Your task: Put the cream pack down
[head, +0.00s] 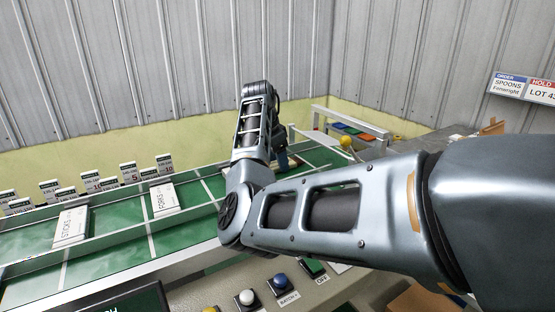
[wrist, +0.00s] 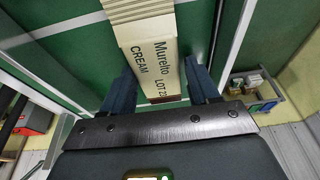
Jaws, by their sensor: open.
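The cream pack (wrist: 152,62) is a long beige block marked "Murello CREAM LOT" in the wrist view. Its near end lies between the two dark blue fingers of my gripper (wrist: 160,88), and its ribbed far end runs off the top edge. My gripper is open, with a finger on each side of the pack. The pack is over the green belt (wrist: 70,55); whether it rests fully on it I cannot tell. In the head view my own arm hides most of the gripper and the pack.
In the head view the green conveyor (head: 110,250) carries a white STICKS box (head: 70,226) and a white FORKS box (head: 165,200) at the left. Small number cards stand behind it. A button panel (head: 265,293) is in front. A rack with coloured trays (head: 350,130) stands at the right.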

